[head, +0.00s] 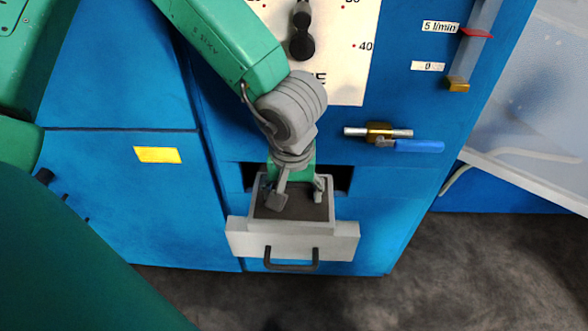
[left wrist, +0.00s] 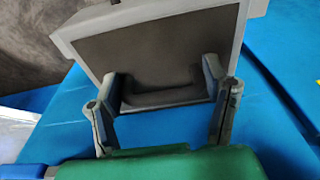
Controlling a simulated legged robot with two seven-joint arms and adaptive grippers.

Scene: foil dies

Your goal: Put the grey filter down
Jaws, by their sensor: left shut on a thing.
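My left gripper (head: 298,199) reaches down into an open grey drawer (head: 245,240) at the front of the blue machine. In the left wrist view the two fingers of the left gripper (left wrist: 163,88) stand wide apart, shut on the ends of a dark grey piece, which I take for the grey filter (left wrist: 165,97). It lies at the near end of the drawer (left wrist: 222,35). In the head view the hand and dark drawer inside hide its outline, and I cannot tell whether it touches the drawer floor. My right gripper is not in view.
The drawer has a dark handle (head: 291,266) and juts out of a dark slot in the blue machine (head: 395,225). A brass valve with a blue lever (head: 417,146) is on the right. A translucent panel (head: 550,85) stands further right. Grey floor (head: 450,270) is clear.

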